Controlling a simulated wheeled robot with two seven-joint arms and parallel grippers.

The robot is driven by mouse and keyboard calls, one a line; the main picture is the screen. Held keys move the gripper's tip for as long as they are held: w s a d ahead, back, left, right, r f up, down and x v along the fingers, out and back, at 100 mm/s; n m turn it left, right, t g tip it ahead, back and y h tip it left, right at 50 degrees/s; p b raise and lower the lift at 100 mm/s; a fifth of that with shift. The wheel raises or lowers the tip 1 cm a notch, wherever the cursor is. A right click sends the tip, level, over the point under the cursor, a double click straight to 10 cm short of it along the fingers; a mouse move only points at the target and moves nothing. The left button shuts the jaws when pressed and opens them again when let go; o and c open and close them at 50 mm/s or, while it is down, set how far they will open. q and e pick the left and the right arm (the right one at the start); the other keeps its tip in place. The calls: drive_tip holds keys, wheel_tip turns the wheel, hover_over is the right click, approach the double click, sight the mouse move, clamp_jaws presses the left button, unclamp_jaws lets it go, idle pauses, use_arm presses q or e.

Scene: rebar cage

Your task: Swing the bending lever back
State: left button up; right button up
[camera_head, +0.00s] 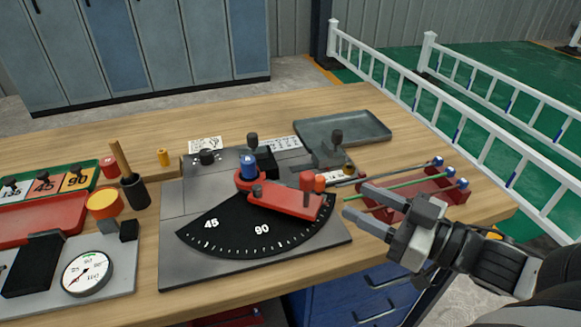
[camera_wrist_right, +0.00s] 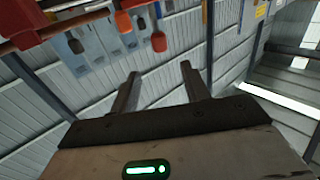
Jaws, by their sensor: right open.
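The bending lever is a red arm (camera_head: 287,202) on the bending plate (camera_head: 172,255), lying over the black angle scale (camera_head: 215,239) and reaching right from a blue-topped pivot (camera_head: 248,166). A red knob (camera_head: 306,181) stands near its outer end. The scale shows 45 and 90. My right gripper (camera_head: 352,207) is open and empty, to the right of the lever and apart from it. Its two fingers (camera_wrist_right: 160,85) show apart in the right wrist view, with nothing between them. My left gripper is not in view.
A red rack with thin rods (camera_head: 430,192) stands just behind my right gripper. A grey tray (camera_head: 345,130) lies at the back right. A dial gauge (camera_head: 87,273) and orange-topped button (camera_head: 103,204) are at the left. The table's front edge is close below the plate.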

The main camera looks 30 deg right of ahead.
sight(308, 174)
drive_tip(key=x, duration=1.1)
drive_tip(key=shift+w+a, duration=0.1)
drive_tip(key=shift+w, duration=0.15)
drive_tip(key=shift+x, duration=1)
drive_tip(key=shift+f, duration=0.1)
clamp_jaws()
